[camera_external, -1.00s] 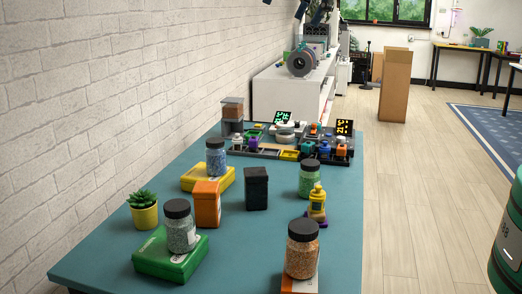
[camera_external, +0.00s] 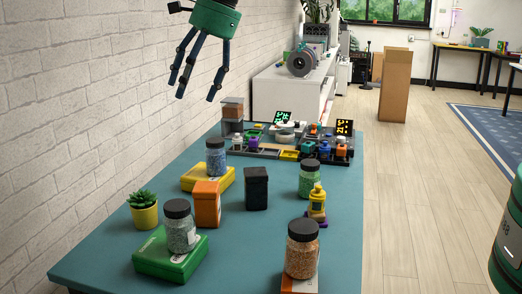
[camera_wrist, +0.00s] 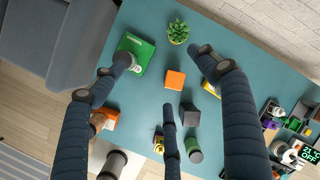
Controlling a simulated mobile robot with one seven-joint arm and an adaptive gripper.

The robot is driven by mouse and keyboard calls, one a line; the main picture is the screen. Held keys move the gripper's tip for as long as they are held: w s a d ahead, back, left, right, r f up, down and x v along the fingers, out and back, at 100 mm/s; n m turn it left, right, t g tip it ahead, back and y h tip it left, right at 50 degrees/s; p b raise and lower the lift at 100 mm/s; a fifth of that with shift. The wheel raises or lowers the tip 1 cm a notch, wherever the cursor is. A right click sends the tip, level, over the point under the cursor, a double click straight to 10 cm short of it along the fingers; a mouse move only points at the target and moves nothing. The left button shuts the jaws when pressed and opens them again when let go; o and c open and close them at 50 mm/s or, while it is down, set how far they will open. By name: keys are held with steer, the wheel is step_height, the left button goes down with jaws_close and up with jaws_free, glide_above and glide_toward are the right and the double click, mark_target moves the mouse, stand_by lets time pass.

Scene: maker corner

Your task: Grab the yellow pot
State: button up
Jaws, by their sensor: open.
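The yellow pot (camera_external: 144,215) holds a small green succulent and stands upright at the left edge of the teal table. In the wrist view the plant (camera_wrist: 178,32) shows from above near the top edge, with its leaves covering most of the pot. My gripper (camera_external: 197,90) hangs high above the table near the wall, with its three dark fingers spread and pointing down. It is open and empty, well above and to the right of the pot in the external view. In the wrist view my gripper's fingers (camera_wrist: 168,85) spread over the table, apart from the pot.
A green box (camera_external: 170,256) carrying a jar (camera_external: 180,231) stands close right of the pot. An orange box (camera_external: 207,204), a black box (camera_external: 256,188) and a yellow box (camera_external: 222,178) with a blue jar are nearby. The brick wall (camera_external: 80,110) runs along the left.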

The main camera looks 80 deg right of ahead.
mark_target(143, 206)
steer(key=w+d+f+m, duration=0.1)
steer(key=w+f+m, duration=0.2)
steer(key=f, duration=0.7)
steer(key=w+d+f+m, duration=0.1)
steer(key=w+f+m, duration=0.3)
steer(key=w+f, duration=0.4)
step_height(143, 206, down, 3)
steer(key=shift+d+r, duration=0.15)
steer(key=shift+w, duration=0.1)
steer(key=x, duration=0.8)
steer(key=shift+b, duration=0.3)
steer(key=shift+f, duration=0.3)
steer(key=shift+b+x, duration=0.5)
steer(key=shift+x, duration=2.1)
steer(key=shift+w+r, duration=0.1)
steer(key=c, duration=1.3)
